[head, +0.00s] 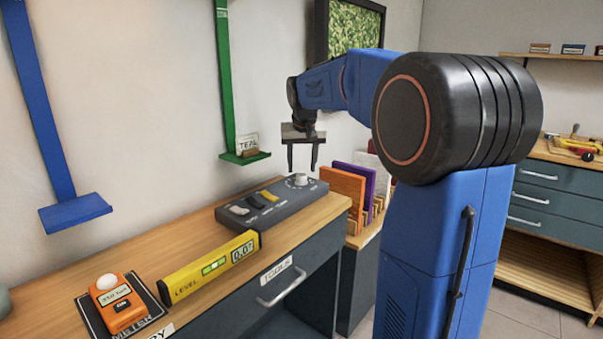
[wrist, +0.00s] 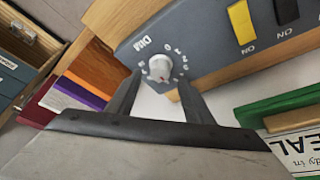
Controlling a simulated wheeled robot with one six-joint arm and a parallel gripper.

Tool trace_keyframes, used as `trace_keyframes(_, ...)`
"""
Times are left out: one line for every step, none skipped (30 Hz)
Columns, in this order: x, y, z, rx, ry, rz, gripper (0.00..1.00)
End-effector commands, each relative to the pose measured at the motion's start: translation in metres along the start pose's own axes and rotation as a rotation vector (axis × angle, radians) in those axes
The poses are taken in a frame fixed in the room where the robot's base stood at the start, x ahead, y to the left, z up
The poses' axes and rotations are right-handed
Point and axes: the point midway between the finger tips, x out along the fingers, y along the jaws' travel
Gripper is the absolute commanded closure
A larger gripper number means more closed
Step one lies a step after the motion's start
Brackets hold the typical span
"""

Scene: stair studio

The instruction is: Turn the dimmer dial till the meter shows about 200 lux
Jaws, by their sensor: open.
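The dimmer dial is a white round knob (head: 300,180) on the right end of a dark grey control panel (head: 285,207). The knob (wrist: 160,67) also shows in the wrist view, with tick marks and lettering around it. My gripper (head: 303,169) is open and points down just above the knob. In the wrist view its fingertips (wrist: 161,77) appear on either side of the knob; I cannot tell whether they touch it. The orange lux meter (head: 120,304) lies at the front left of the bench; its small display seems to read about 250 lux, but the first digit is unclear.
A yellow level (head: 210,266) lies between meter and panel. Yellow and white switches (head: 268,195) sit left of the dial. A green bracket (head: 245,158) hangs on the wall behind the panel. Coloured upright boards (head: 345,186) stand to the right.

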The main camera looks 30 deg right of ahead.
Motion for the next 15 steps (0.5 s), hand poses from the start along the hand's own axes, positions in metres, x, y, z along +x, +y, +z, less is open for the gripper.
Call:
trace_keyframes(0.008,0.000,0.001,0.000,-0.003,0.001,0.53)
trace_keyframes(0.012,0.000,0.001,0.000,-0.002,0.000,0.53)
trace_keyframes(0.017,0.000,0.001,0.000,-0.002,0.000,0.53)
trace_keyframes(0.020,0.000,0.001,0.000,-0.002,0.000,0.53)
trace_keyframes(0.023,0.000,0.000,0.000,-0.001,0.000,0.53)
trace_keyframes(0.026,0.000,0.000,0.000,0.000,0.000,0.53)
trace_keyframes(0.029,0.000,0.000,0.000,0.000,0.000,0.53)
trace_keyframes(0.030,0.000,0.000,0.000,0.000,0.000,0.53)
trace_keyframes(0.033,0.000,0.000,0.000,-0.001,0.000,0.53)
trace_keyframes(0.034,0.000,0.000,0.000,-0.001,0.000,0.53)
trace_keyframes(0.035,0.000,0.001,0.000,-0.001,0.000,0.53)
trace_keyframes(0.035,0.000,0.001,0.000,-0.001,0.000,0.53)
trace_keyframes(0.036,0.000,0.001,0.000,-0.001,0.000,0.53)
trace_keyframes(0.036,0.000,0.000,0.000,-0.001,0.000,0.53)
trace_keyframes(0.036,0.000,0.000,0.000,0.000,0.000,0.53)
